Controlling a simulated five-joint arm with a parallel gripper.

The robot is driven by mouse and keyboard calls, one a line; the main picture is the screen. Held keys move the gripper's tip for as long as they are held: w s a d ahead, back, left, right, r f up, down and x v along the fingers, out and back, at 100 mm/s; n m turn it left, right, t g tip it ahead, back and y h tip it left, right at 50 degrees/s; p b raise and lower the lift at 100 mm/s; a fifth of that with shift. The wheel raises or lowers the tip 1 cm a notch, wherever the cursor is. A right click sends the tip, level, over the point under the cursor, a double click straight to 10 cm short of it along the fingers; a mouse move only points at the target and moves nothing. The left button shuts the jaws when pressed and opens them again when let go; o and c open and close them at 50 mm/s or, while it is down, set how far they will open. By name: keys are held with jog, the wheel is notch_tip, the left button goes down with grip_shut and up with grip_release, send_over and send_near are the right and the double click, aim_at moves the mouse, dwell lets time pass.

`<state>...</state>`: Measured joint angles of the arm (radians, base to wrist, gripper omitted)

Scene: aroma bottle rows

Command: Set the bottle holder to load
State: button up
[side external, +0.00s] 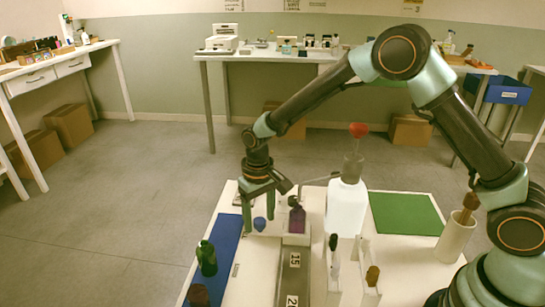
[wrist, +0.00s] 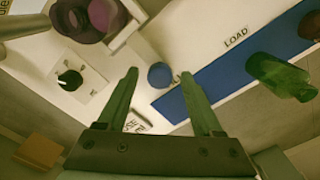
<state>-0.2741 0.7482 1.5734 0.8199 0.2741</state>
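My gripper (side external: 259,220) is open and points down, with one finger on each side of a small blue knob (side external: 259,225) in the side view. In the wrist view the knob (wrist: 160,76) shows between the tips of my open gripper (wrist: 158,72), with a gap to both fingers. I cannot tell whether the tips are down at knob height. The word LOAD (wrist: 236,37) is printed on the white surface, and another label by the knob is partly hidden. A purple bottle (side external: 296,218) stands to the right, apparently in the bottle holder; it also shows in the wrist view (wrist: 85,17).
A blue strip (side external: 225,240) on the left bears a green bottle (side external: 206,260) and a brown one (side external: 198,296). A black dial (wrist: 70,80) sits left of the knob. A tall white bottle (side external: 346,208) and numbered rail (side external: 290,270) stand right. A green mat (side external: 407,213) is clear.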

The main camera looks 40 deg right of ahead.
grip_shut()
dwell(1.2)
